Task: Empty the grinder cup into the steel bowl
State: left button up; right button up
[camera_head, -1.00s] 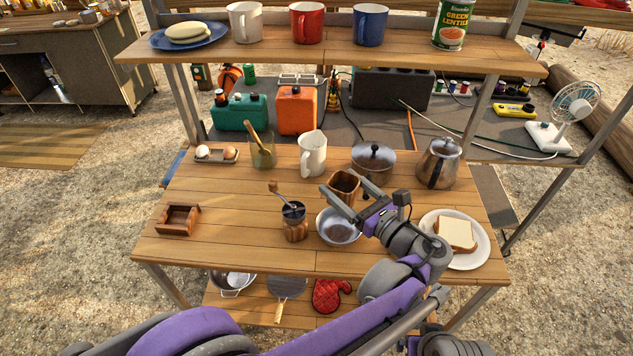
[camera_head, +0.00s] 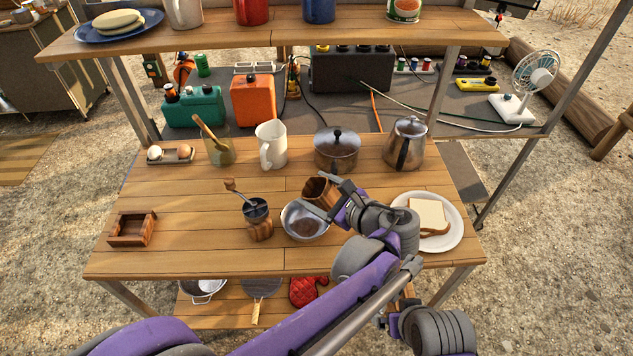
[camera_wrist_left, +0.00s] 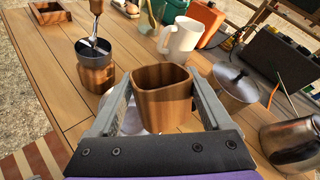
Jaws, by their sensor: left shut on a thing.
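The grinder cup (camera_head: 317,190) is a squarish wooden cup. My left gripper (camera_head: 328,198) is shut on it, one finger on each side. The cup is tilted over the steel bowl (camera_head: 292,229), above its back right rim. Brown grounds show inside the bowl. In the left wrist view the cup (camera_wrist_left: 162,98) sits between the fingers and hides most of the bowl; its inside cannot be seen well there. The hand grinder (camera_head: 259,222), with wooden body, dark top and crank, stands upright just left of the bowl.
A plate (camera_head: 456,232) with bread lies right of my left wrist. A lidded pot (camera_head: 337,152), a kettle (camera_head: 405,146) and a white jug (camera_head: 271,146) stand behind. A wooden holder (camera_head: 132,229) sits at the left. The table's left front is clear.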

aim_at(307, 197)
pick_arm(q)
jog(key=shift+f+n+g+h+p, duration=0.3)
jog(key=shift+n+h+p, duration=0.35)
jog(key=shift+h, duration=0.25)
jog(key=shift+a+f+n+g+h+p, duration=0.15)
jog(key=shift+n+h+p, duration=0.1)
jog(key=shift+n+h, duration=0.15)
jog(key=shift+a+n+g+h+p, duration=0.15)
jog(key=shift+n+h+p, duration=0.1)
jog(key=shift+h, duration=0.15)
jog(key=h, duration=0.1)
jog(key=n+h+p, duration=0.1)
jog(key=n+h, duration=0.1)
jog(key=shift+a+f+h, duration=0.35)
jog(key=shift+f+h, duration=0.05)
jog(key=shift+a+f+n+h, duration=0.15)
jog(key=shift+n+h, duration=0.25)
jog(key=shift+h, duration=0.15)
jog(key=shift+a+f+n+h, duration=0.15)
jog(key=shift+n+h, duration=0.25)
jog(key=shift+h, duration=0.15)
jog(key=shift+a+r+n+h+b, duration=0.15)
jog(key=shift+n+h+b, duration=0.35)
jog(key=shift+h, duration=0.7)
